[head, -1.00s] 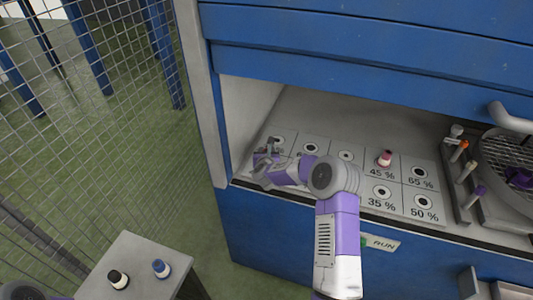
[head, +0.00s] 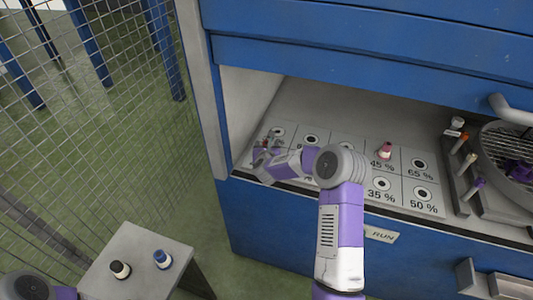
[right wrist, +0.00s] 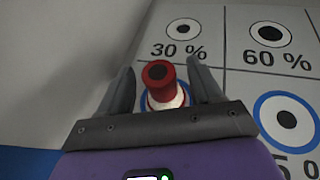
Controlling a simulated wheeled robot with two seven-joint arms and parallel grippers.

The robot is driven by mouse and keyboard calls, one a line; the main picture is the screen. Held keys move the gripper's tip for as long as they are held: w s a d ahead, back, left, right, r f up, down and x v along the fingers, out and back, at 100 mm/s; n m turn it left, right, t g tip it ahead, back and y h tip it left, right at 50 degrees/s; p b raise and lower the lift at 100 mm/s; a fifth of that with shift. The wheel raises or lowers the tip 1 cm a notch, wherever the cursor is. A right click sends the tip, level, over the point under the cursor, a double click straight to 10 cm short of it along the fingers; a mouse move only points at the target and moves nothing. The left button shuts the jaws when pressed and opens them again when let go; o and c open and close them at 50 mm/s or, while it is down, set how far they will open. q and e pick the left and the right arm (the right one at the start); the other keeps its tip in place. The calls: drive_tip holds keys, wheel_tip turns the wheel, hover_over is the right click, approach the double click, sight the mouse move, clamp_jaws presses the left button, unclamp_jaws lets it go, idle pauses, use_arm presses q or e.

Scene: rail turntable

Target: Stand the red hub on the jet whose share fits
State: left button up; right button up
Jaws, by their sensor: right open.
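In the right wrist view a red hub (right wrist: 160,76) with a pale lower part stands upright on a blue-ringed jet, its own label hidden. My right gripper (right wrist: 160,66) is open, with one finger on each side of the hub and gaps visible. In the head view my right gripper (head: 262,160) is at the front left of the jet board (head: 345,137), mostly hiding that hub. Jets labelled 30 % (right wrist: 184,30) and 60 % (right wrist: 270,34) lie behind it. A pinkish-red hub (head: 385,150) stands on the 45 % jet. My left gripper is out of view.
A grey stand (head: 135,275) at lower left bears a black-topped hub (head: 120,270) and a blue-topped hub (head: 162,259). A rack of coloured pegs (head: 465,165) and a round grille (head: 508,150) are at the right. The bay's left wall is close to my right gripper.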

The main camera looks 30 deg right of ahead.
drive_tip(key=v, duration=0.9)
drive_tip(key=shift+s+p, duration=0.25)
drive_tip(key=shift+p, duration=0.05)
drive_tip(key=shift+a, duration=0.15)
